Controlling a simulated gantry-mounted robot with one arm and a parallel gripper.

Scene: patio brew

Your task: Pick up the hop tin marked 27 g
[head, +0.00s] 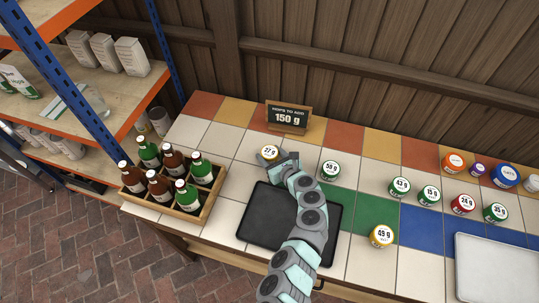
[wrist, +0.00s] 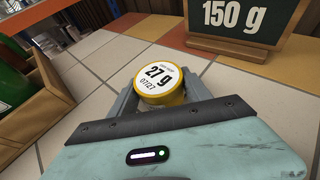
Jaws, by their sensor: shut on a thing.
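The hop tin marked 27 g (head: 269,153) has a yellow rim and a white label. It stands at the back of the tiled counter, in front of the chalkboard sign. In the wrist view the 27 g tin (wrist: 158,78) sits between the two grey fingers, label up. My gripper (head: 282,157) is shut on it; in the wrist view the fingers (wrist: 160,98) touch its left and right sides. The tin's lower side is mostly hidden by the gripper. Whether it touches the counter is hard to tell.
A chalkboard sign reading 150 g (head: 287,117) stands close behind. A black tray (head: 256,222) lies under my arm. A bottle crate (head: 152,197) is at left. Tins marked 58 g (head: 330,169) and 49 g (head: 381,236) stand right; several more tins and a pale tray (head: 497,268) lie farther right.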

